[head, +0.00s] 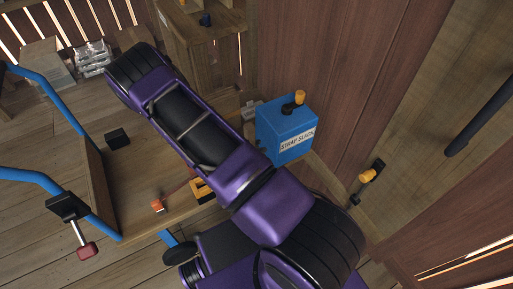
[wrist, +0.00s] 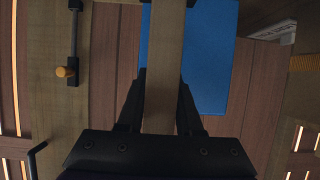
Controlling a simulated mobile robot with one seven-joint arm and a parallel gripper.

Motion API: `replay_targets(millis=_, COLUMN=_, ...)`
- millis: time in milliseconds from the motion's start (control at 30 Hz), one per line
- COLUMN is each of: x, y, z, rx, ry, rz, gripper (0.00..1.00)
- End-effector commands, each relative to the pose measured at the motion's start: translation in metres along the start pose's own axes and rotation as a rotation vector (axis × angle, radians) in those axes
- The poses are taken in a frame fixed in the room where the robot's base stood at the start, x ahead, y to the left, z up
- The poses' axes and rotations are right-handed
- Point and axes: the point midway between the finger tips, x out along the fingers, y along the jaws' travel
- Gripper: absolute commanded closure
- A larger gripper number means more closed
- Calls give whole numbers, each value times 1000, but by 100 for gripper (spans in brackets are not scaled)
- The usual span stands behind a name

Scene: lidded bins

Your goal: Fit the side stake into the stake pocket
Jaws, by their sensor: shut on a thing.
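In the wrist view my gripper (wrist: 163,105) has its two dark fingers on either side of a long, flat wooden side stake (wrist: 165,50). The fingers are shut on it. The stake runs from the palm up past the top edge, so its far end is out of view. In the head view my purple arm covers the middle, and I cannot make out the gripper or the stake there. I cannot identify the stake pocket with certainty in either view.
A blue box lettered "STRAP SLACK" (head: 285,133) stands by the plank wall; its blue face (wrist: 212,60) shows behind the stake. An orange-knobbed latch (head: 367,176) is on the wall. A blue-railed wooden cart (head: 95,190) is at left. A black bar (head: 482,112) crosses the right.

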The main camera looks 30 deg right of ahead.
Motion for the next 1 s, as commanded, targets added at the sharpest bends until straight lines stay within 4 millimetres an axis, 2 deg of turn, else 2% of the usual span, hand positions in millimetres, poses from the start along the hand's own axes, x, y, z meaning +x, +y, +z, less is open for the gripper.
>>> replay_targets(millis=400, x=4, y=0, z=7, rx=1, ry=1, rz=0, gripper=100)
replay_targets(millis=433, x=3, y=0, z=5, rx=1, ry=1, rz=0, gripper=60)
replay_targets(millis=567, x=3, y=0, z=5, rx=1, ry=1, rz=0, gripper=37)
replay_targets(millis=867, x=2, y=0, z=4, rx=1, ry=1, rz=-1, gripper=35)
replay_targets(millis=1000, x=-5, y=-1, z=1, rx=1, ry=-1, rz=-2, gripper=35)
